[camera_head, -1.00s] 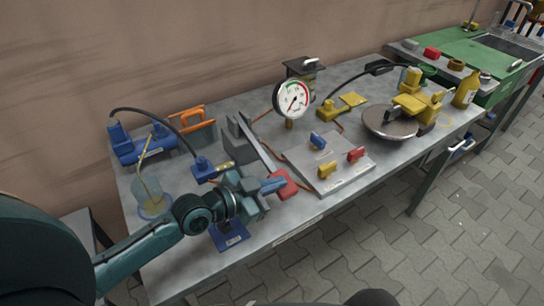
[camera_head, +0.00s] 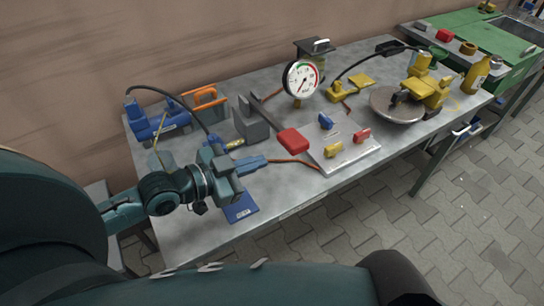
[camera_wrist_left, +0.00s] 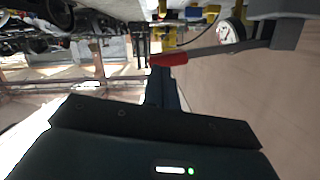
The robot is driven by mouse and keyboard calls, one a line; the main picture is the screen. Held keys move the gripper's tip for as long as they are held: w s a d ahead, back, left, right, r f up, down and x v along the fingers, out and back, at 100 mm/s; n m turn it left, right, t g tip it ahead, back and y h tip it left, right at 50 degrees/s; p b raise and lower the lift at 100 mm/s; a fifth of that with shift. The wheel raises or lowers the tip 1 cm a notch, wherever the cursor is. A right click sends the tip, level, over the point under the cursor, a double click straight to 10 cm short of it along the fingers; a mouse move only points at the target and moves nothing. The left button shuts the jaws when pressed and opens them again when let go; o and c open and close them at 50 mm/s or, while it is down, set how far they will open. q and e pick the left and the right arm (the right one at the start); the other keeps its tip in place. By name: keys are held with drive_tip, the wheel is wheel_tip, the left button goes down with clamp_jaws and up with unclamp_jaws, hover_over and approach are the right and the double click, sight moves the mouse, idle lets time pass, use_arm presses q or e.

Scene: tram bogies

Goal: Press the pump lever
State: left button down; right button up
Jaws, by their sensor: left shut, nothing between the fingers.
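The pump lever is a dark bar with a red handle (camera_head: 293,141), hinged at a grey pump block (camera_head: 252,126) on the bench. The red handle stands raised above the bench top. My left gripper (camera_head: 266,161) is shut and empty, its blue fingers pointing right, just left of and below the handle in the head view, with a small gap between. In the left wrist view the red handle (camera_wrist_left: 168,60) lies just past my left fingertips (camera_wrist_left: 161,72). A round pressure gauge (camera_head: 301,78) stands behind the lever. My right gripper is not in view.
A grey plate (camera_head: 341,158) with blue, red and yellow knobs sits right of the lever. A blue clamp device (camera_head: 158,125) and orange-handled block (camera_head: 207,100) stand at the left. A round disc (camera_head: 397,105) with yellow tool is at the right.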

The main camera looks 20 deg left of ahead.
use_arm(q)
drive_tip(key=shift+v, duration=0.95)
idle(1.0)
